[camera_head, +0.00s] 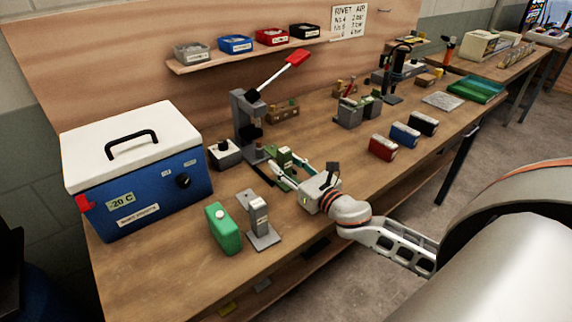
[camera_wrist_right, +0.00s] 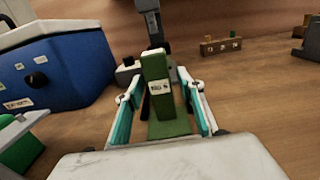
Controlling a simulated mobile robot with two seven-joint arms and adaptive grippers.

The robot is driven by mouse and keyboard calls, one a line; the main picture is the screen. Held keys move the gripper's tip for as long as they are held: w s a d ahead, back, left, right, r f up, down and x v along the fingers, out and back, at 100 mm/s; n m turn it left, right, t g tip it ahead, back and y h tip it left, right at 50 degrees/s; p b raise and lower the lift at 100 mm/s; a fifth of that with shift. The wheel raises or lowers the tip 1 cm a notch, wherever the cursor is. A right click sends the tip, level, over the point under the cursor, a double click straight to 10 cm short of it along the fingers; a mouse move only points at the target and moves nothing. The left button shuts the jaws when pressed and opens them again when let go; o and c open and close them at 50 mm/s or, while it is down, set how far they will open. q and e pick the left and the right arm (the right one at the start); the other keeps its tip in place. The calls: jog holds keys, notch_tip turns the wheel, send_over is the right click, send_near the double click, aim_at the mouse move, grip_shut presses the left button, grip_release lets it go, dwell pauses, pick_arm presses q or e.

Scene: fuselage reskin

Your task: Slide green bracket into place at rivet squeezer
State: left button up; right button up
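The green bracket (camera_head: 285,158) stands on the workbench just in front of the rivet squeezer (camera_head: 246,125), a grey upright tool with a red-handled lever. In the right wrist view the bracket (camera_wrist_right: 156,85) shows an upright plate with a white label and a flat green base. My right gripper (camera_head: 284,175) reaches around the bracket from the front. Its two teal-padded fingers (camera_wrist_right: 160,105) are spread on either side of the bracket, with gaps visible beside the upright plate. The squeezer's lower part is partly hidden behind the bracket in the wrist view. My left gripper is not in view.
A blue cooler (camera_head: 150,195) with a white lid stands left. A green box (camera_head: 222,228) and a grey stand (camera_head: 260,222) are near the front edge. A small grey box (camera_head: 224,153) is beside the squeezer. Red, blue and black boxes (camera_head: 405,135) stand right.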

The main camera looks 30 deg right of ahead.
jog(key=shift+r, duration=0.1)
jog(key=shift+s, duration=0.1)
jog(key=s, duration=0.4)
jog(key=s+b, duration=0.1)
jog(key=s, duration=0.2)
jog(key=s+d, duration=0.1)
jog(key=s, duration=0.3)
jog(key=shift+s+b, duration=0.3)
jog(key=shift+s, duration=0.05)
